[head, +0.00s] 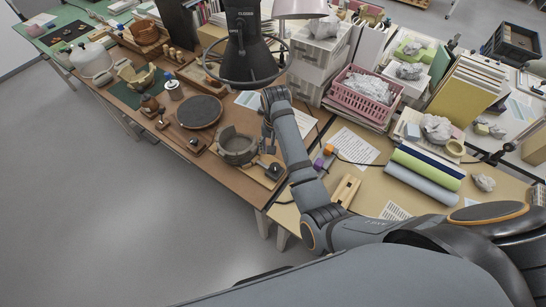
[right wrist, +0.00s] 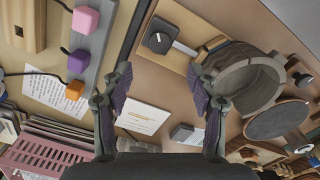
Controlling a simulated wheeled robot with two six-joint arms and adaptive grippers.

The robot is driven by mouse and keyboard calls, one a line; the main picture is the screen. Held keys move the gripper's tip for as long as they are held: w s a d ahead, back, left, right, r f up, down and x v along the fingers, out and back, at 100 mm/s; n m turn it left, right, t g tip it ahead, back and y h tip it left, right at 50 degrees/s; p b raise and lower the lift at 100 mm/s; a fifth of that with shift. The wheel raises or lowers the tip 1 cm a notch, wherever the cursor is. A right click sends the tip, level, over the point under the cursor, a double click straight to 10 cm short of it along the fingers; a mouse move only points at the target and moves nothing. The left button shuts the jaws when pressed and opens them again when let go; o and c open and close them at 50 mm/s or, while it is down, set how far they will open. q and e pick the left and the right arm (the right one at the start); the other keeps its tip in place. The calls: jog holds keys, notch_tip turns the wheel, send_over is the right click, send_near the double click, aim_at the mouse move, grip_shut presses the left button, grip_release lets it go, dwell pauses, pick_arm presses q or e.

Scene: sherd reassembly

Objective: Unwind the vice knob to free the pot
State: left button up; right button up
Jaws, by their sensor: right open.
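The grey broken pot (head: 236,146) sits in the vice on a wooden board near the brown table's front edge. It also shows in the right wrist view (right wrist: 243,76), right of centre. The black vice knob (head: 275,170) is to the right of the pot in the head view. In the right wrist view the knob (right wrist: 158,39) lies at top centre, with a light rod running from it toward the pot. My right gripper (right wrist: 158,100) is open and empty, its fingers apart and not touching the knob or pot. My left gripper is out of view.
A dark round turntable (head: 200,111) stands left of the pot. A black ring lamp (head: 240,70) hangs behind. Purple and orange blocks with cables (head: 323,157) and a pink basket (head: 365,91) are to the right. A white card (right wrist: 142,117) lies below the gripper.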

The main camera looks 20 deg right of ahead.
aim_at(275, 166)
jog(key=f, duration=0.3)
jog(key=shift+s, duration=0.4)
jog(key=shift+w+f, duration=0.2)
jog(key=shift+f, duration=0.95)
jog(key=f, duration=0.4)
jog(key=shift+w+p, duration=0.3)
jog(key=shift+s+f, duration=0.1)
jog(key=shift+f, duration=0.2)
jog(key=shift+c, duration=0.9)
jog(key=c, duration=0.7)
jog(key=shift+c, duration=1.4)
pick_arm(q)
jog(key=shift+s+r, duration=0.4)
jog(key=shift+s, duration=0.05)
